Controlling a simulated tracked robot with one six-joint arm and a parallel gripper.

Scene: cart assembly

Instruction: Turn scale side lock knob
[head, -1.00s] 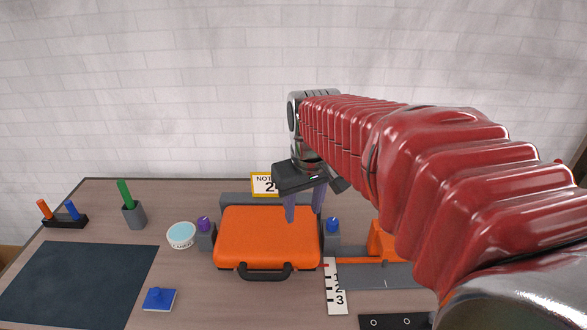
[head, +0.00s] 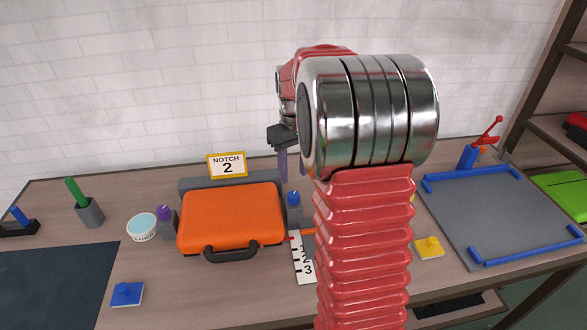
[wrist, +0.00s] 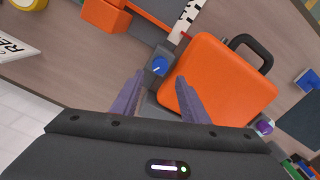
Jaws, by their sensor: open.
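The blue knob (head: 294,199) sits on a grey block at the right side of the orange case (head: 232,215), beside the white number scale (head: 302,258). In the wrist view the blue knob (wrist: 159,66) carries a pale line on its top. My gripper (head: 292,178) is open and points down above and behind the blue knob in the head view. A purple knob (head: 165,213) stands on the case's left side.
A sign (head: 227,166) reading NOTCH 2 stands behind the case. A round tub (head: 142,227), a grey cup (head: 89,212) and a blue block (head: 127,293) lie to the left. A grey tray (head: 500,215) with blue edges is at the right. My arm hides the table right of the scale.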

